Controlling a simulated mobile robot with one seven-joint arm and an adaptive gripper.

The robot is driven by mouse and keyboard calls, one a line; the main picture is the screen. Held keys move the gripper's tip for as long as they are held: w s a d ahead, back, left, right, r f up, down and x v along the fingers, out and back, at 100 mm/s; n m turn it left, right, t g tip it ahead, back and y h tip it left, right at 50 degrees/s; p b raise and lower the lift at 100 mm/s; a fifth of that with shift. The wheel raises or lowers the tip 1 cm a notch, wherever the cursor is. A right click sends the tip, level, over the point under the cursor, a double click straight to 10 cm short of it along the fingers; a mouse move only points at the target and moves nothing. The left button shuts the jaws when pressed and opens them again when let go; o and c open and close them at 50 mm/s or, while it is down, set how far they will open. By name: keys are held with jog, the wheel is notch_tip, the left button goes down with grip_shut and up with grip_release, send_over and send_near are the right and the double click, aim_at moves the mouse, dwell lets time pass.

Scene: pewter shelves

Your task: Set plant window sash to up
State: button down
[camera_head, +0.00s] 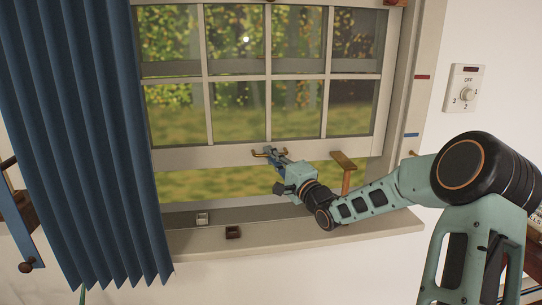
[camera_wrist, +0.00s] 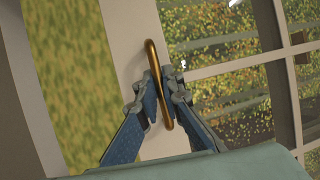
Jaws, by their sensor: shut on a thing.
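The window sash (camera_head: 225,156) is a white-framed pane with a grid of muntins. Its bottom rail stands above the sill, with an open gap below it showing grass. A brass handle (camera_head: 262,153) is on the bottom rail; it also shows in the wrist view (camera_wrist: 154,62). My gripper (camera_head: 270,153) is at this handle, its blue fingers (camera_wrist: 158,92) shut around the brass bar. The sash's lower rail (camera_wrist: 125,38) runs behind the handle in the wrist view. Part of the handle is hidden by my fingers.
A wooden prop (camera_head: 344,166) stands under the rail, right of my gripper. Red (camera_head: 422,77) and blue (camera_head: 411,135) marks are on the right frame. The sill (camera_head: 290,236) holds two small catches (camera_head: 202,219). A blue curtain (camera_head: 85,140) hangs left; a dial (camera_head: 466,93) is right.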

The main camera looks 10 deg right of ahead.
jog(key=p, duration=1)
send_near(262, 110)
jog(key=x, duration=0.5)
jog(key=shift+r, duration=0.3)
jog(key=shift+f+b, duration=0.15)
jog(key=shift+b, duration=0.15)
jog(key=shift+f, duration=0.1)
jog(key=c, duration=2.1)
grip_release()
jog(key=shift+s+d+f, duration=0.1)
jog(key=v, duration=1.1)
jog(key=shift+s+f, duration=0.1)
jog(key=shift+s, duration=0.25)
